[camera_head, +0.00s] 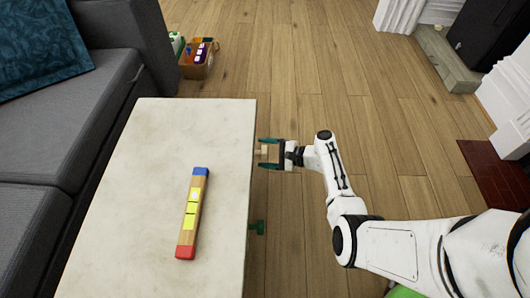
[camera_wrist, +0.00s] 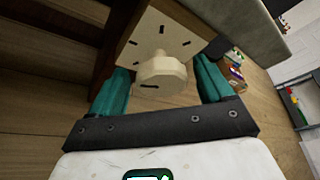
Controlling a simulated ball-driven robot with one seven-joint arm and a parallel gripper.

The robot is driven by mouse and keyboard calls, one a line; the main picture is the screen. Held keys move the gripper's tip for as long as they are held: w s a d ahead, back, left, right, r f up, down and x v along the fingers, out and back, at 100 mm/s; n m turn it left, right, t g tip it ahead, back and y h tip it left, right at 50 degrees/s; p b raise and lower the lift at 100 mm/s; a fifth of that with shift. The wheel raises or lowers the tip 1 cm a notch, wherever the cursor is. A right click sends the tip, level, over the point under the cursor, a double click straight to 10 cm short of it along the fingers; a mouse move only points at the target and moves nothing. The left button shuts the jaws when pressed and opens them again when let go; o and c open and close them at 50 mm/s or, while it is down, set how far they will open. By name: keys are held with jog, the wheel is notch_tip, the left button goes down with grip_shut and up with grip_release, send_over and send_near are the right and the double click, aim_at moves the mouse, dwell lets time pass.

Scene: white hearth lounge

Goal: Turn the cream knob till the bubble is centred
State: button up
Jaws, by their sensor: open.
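The cream knob (camera_wrist: 162,72) projects from a wooden plate (camera_wrist: 148,32) with dark tick marks, at the table's right side. In the head view the knob (camera_head: 264,151) shows small beside the table edge. My gripper (camera_head: 269,153) is open, its teal fingers on either side of the knob. In the wrist view my gripper (camera_wrist: 163,68) shows a small gap between each finger and the knob. A wooden spirit level (camera_head: 202,189) with a blue end, a red end and yellow windows lies on the table. A pale spot in the yellow, nearer the blue end, may be the bubble; it is too small to be sure.
The pale stone table (camera_head: 140,190) is otherwise bare. A grey sofa (camera_head: 50,130) stands at left. A box of items (camera_head: 198,62) lies beyond the table. The wooden floor at right is clear.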

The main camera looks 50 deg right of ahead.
jog(key=p+v, duration=0.3)
jog(key=v, duration=0.7)
jog(key=shift+s, duration=0.2)
jog(key=s+a+f+n+g, duration=0.2)
jog(key=s+a+n+g, duration=0.5)
jog(key=a+n+g, duration=0.35)
jog(key=s+a+r+n+g+h, duration=0.2)
jog(key=s+a+r+n+h, duration=0.2)
jog(key=s+a+r+n, duration=0.4)
notch_tip(320, 180, up, 34)
jog(key=s+n+h+p, duration=0.1)
jog(key=n+p, duration=0.2)
jog(key=p, duration=2.6)
jog(key=shift+s+f+h, duration=0.25)
jog(key=shift+s+h, duration=0.1)
jog(key=shift+h, duration=0.05)
